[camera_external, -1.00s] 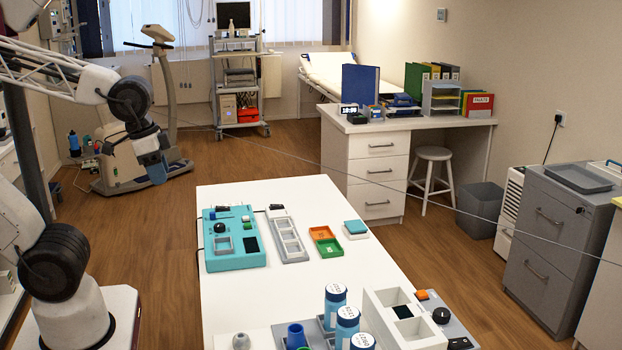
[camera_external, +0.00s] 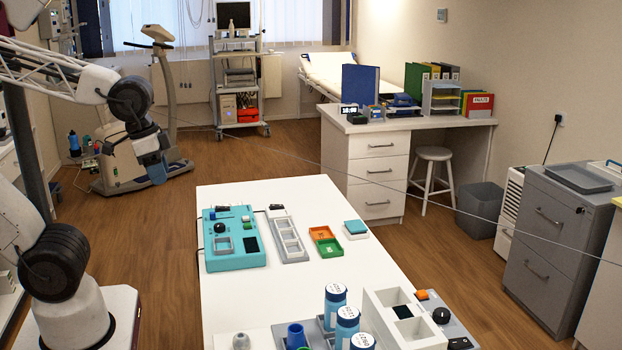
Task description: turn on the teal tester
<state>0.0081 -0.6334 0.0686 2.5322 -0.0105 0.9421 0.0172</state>
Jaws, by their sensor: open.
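The teal tester (camera_external: 233,238) lies on the far left of the white table. It has a black knob, a grey square recess, a dark screen and small parts along its back edge. The screen looks dark, and the switch state is too small to tell. My gripper (camera_external: 157,174) hangs in the air left of the table, up and to the left of the tester and apart from it. Its blue tip points down, and I see nothing held in it.
Several blue-and-white bottles (camera_external: 335,306) and a white holder (camera_external: 402,318) stand at the near end. The table's middle is clear.

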